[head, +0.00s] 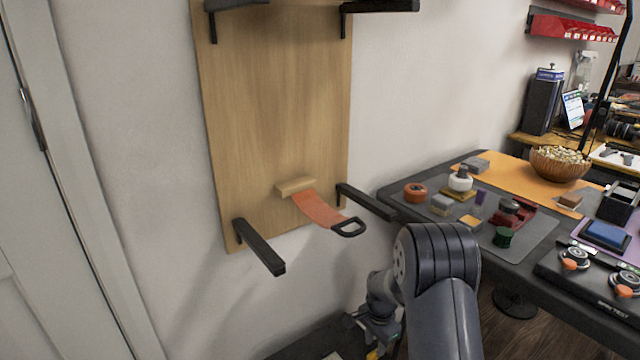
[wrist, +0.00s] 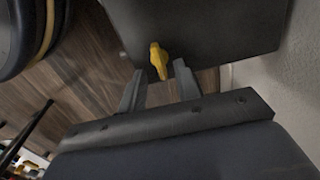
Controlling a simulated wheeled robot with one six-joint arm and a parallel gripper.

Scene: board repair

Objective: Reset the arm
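My gripper (wrist: 159,70) shows in the wrist view with its two dark fingers apart and nothing between them that I can see held. A small yellow piece (wrist: 159,60) on a dark panel or box (wrist: 205,30) appears beyond the fingertips. I cannot tell how far off it is. In the head view my grey arm (head: 440,290) is folded low, in front of the wall and beside the workbench.
A wooden board (head: 275,110) on the wall has black brackets (head: 260,247) and an orange strap (head: 320,208) hanging out. The black workbench (head: 395,190) at right holds a grey mat (head: 540,235) with small parts and a wooden bowl (head: 560,164). Wooden floor shows below.

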